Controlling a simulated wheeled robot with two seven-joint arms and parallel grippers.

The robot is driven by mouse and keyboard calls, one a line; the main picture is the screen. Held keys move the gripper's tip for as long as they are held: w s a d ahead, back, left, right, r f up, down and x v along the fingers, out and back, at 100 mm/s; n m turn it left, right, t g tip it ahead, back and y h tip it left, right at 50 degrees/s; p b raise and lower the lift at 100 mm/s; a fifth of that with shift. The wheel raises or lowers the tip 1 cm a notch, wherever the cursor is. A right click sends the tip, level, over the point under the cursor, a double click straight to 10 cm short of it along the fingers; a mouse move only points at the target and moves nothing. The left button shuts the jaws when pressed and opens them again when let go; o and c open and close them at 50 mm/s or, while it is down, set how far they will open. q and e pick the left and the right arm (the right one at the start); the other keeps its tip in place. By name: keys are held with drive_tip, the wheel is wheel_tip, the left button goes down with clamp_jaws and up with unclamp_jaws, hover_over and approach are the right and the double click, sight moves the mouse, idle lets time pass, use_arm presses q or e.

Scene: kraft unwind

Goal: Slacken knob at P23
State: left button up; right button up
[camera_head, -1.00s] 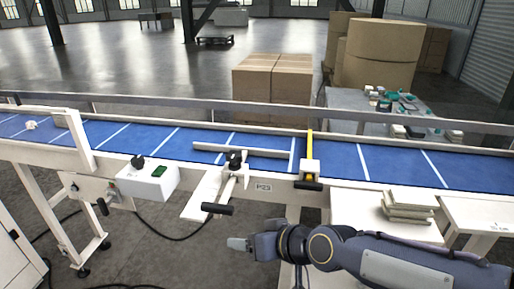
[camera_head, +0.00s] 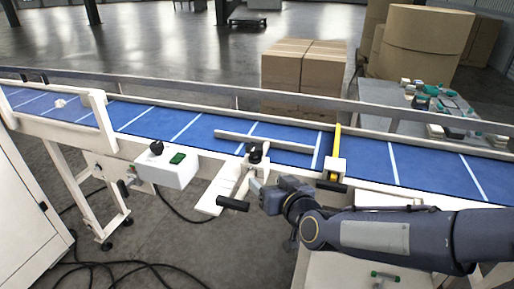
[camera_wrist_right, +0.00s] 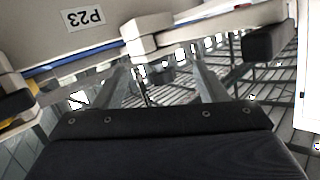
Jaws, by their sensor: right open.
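The clamp at P23 sits on the conveyor's near edge, with a black knob (camera_head: 258,153) on top and a white bracket arm running towards me to a black handle (camera_head: 232,203). My right gripper (camera_head: 258,187) is open and empty, just right of the bracket arm and below the knob, apart from the handle. In the right wrist view its fingers (camera_wrist_right: 165,85) are spread, with the white bracket (camera_wrist_right: 148,32) beyond them and the black handle (camera_wrist_right: 270,42) at upper right. The P23 label (camera_wrist_right: 83,17) appears upside down there; my gripper hides it in the head view. My left gripper is out of view.
The blue belt (camera_head: 140,118) carries a loose-looking pale bar (camera_head: 262,141). A yellow-marked stop (camera_head: 335,160) with a black handle is right of the clamp. A white control box (camera_head: 167,170) is left. Cables (camera_head: 110,262) lie on the floor.

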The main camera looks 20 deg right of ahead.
sight(257, 155)
drive_tip(key=w, duration=0.1)
drive_tip(key=w+r+t+h, duration=0.1)
drive_tip(key=w+t, duration=0.1)
drive_tip(key=shift+w+a+r+n, duration=0.2)
drive_tip(key=shift+w+a+n, duration=0.1)
drive_tip(key=shift+w, duration=0.05)
drive_tip(key=shift+w+r+t+h, duration=0.35)
drive_tip(key=shift+t+h, duration=0.15)
drive_tip(key=shift+t, duration=0.1)
drive_tip(key=shift+w+r, duration=0.1)
drive_tip(key=shift+w, duration=0.2)
drive_tip(key=w+p, duration=0.1)
drive_tip(key=w, duration=0.6)
drive_tip(key=shift+w, duration=0.1)
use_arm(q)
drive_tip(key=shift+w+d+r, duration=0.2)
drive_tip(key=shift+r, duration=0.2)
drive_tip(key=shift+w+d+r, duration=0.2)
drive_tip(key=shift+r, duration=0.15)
